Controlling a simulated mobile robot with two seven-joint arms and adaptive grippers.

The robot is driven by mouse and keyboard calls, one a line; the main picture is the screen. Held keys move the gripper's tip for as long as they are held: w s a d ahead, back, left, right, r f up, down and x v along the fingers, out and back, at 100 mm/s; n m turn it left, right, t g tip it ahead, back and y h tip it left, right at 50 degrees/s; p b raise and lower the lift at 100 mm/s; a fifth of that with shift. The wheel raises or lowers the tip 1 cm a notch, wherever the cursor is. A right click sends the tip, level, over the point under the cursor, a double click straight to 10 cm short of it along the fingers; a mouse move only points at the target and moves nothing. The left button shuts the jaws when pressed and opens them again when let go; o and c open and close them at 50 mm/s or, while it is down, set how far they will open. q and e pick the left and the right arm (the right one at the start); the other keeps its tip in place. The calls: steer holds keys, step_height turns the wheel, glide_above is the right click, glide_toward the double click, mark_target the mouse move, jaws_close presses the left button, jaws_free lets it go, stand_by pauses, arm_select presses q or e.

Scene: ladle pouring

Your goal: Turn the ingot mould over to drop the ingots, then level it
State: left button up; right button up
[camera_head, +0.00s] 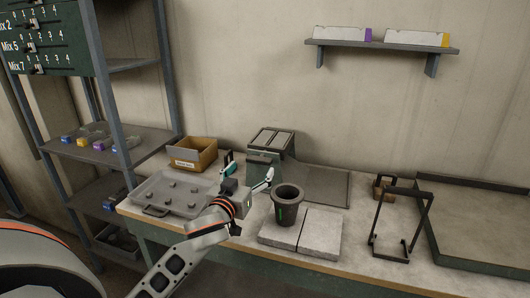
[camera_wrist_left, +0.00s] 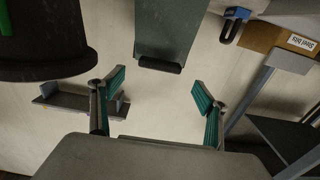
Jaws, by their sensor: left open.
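What looks like the ingot mould (camera_head: 271,138) is a grey-green block at the back of the bench, with two pale rectangular panels or cavities on its sloping top. I cannot tell what its cavities hold. A green piece with a dark end bar, probably part of it, shows in the left wrist view (camera_wrist_left: 167,30). My left gripper (camera_head: 248,169) is open and empty in front of the mould's lower part, its fingers spread to either side. Its fingers also show apart in the left wrist view (camera_wrist_left: 157,92), with nothing between them. My right gripper is out of view.
A dark crucible (camera_head: 288,195) stands close right of the gripper on pale slabs (camera_head: 320,232). A grey tray (camera_head: 150,184) with several small lumps lies left, below a labelled bin (camera_head: 193,153). A black frame (camera_head: 401,213) stands right.

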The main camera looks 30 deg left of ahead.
mark_target(258, 160)
arm_select(q)
steer(key=shift+w+a+r, duration=0.1)
steer(key=shift+w+r, duration=0.05)
steer(key=shift+w, duration=0.25)
steer(key=shift+x, duration=3.5)
steer(key=c, duration=1.6)
